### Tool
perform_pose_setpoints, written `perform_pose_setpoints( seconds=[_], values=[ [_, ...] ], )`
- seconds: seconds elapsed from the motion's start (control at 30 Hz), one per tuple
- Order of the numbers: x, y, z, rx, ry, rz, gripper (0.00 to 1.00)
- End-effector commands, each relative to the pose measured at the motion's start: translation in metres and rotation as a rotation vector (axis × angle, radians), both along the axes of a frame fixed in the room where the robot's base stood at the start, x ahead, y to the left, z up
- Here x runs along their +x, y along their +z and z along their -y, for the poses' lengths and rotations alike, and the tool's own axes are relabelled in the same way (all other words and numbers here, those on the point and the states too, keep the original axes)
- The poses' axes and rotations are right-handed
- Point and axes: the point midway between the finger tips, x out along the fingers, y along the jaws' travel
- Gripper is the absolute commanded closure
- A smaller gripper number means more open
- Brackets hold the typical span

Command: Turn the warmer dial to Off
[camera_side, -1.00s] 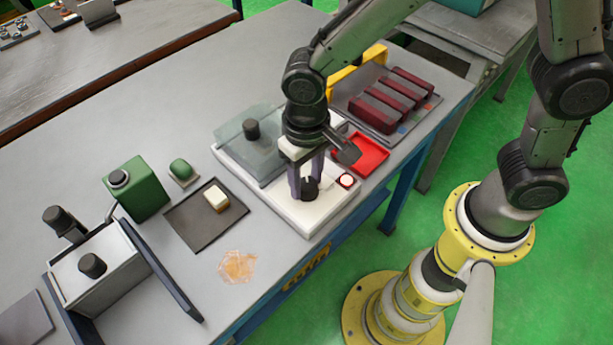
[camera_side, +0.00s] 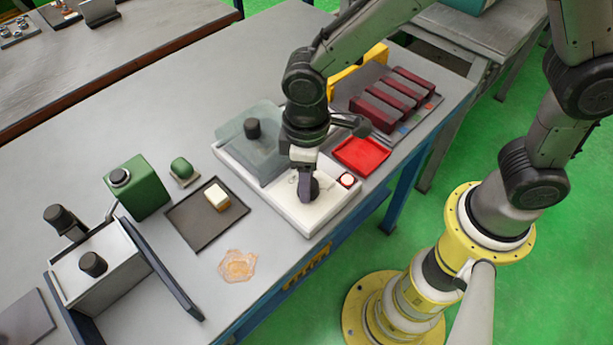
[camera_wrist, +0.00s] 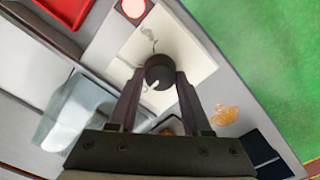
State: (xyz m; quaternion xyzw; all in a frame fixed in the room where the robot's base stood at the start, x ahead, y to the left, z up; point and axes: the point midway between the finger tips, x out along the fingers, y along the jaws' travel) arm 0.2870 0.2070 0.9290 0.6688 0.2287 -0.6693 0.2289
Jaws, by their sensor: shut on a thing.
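The warmer (camera_side: 286,208) is a white flat box on the grey bench, with a clear lid over its left part. Its dial is a dark round knob with a pale pointer mark, seen in the wrist view (camera_wrist: 159,72) on the white panel. My gripper (camera_side: 308,188) reaches straight down onto the dial; in the wrist view its two fingers (camera_wrist: 158,82) stand on either side of the knob and are shut on it. The pointer mark faces down and left in the wrist view. The panel print is too small to read, and the fingers partly hide the dial in the side view.
A round red button with a pale top (camera_side: 347,180) sits right of the dial. A red tray (camera_side: 362,156) and a rack of dark red blocks (camera_side: 398,98) lie behind. A dark mat (camera_side: 190,228) with a pale block and an orange spill (camera_side: 237,266) lie to the left.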

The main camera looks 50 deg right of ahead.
Motion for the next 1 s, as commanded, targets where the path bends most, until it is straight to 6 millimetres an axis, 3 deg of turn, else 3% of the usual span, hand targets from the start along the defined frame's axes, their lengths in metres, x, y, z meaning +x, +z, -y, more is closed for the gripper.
perform_pose_setpoints(
  seconds=[0.57,0.6,0.73,1.0],
  values=[
    [0.0003,0.0016,-0.0002,0.0,0.033,0.002,1.0],
    [0.0004,0.0016,-0.0003,0.0,0.033,0.002,0.44],
    [0.0003,0.0011,-0.0002,0.0,0.031,0.002,0.21],
    [0.0001,0.0008,-0.0002,0.001,0.03,0.001,0.21]
  ],
)
